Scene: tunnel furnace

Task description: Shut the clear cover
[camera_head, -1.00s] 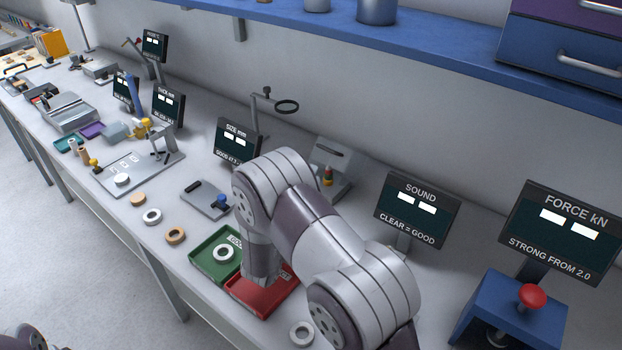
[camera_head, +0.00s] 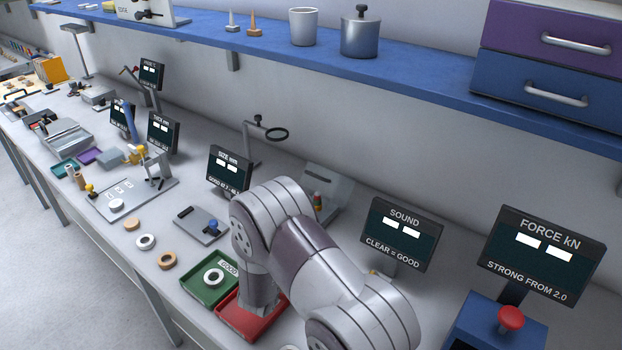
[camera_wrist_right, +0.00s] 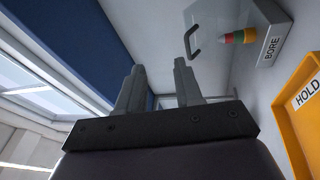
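A clear panel with a dark bar handle (camera_wrist_right: 194,42), which looks like the clear cover, shows at the top of the right wrist view beside a red, yellow and green stepped cone (camera_wrist_right: 238,37). A plate marked BORE (camera_wrist_right: 274,43) is next to the cone. In the head view a pale see-through panel (camera_head: 328,183) stands behind my right arm, partly hidden; it appears raised. My right gripper (camera_wrist_right: 159,74) is open, its fingers apart with nothing between them. The handle lies beyond the fingertips, with no visible contact. My left gripper is out of view.
A green tray (camera_head: 193,289) with a ring and a red tray (camera_head: 240,324) are by my right arm. The SOUND screen (camera_head: 401,235) stands to its right. A blue shelf (camera_head: 400,72) hangs above. An orange HOLD tray (camera_wrist_right: 287,105) shows in the wrist view.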

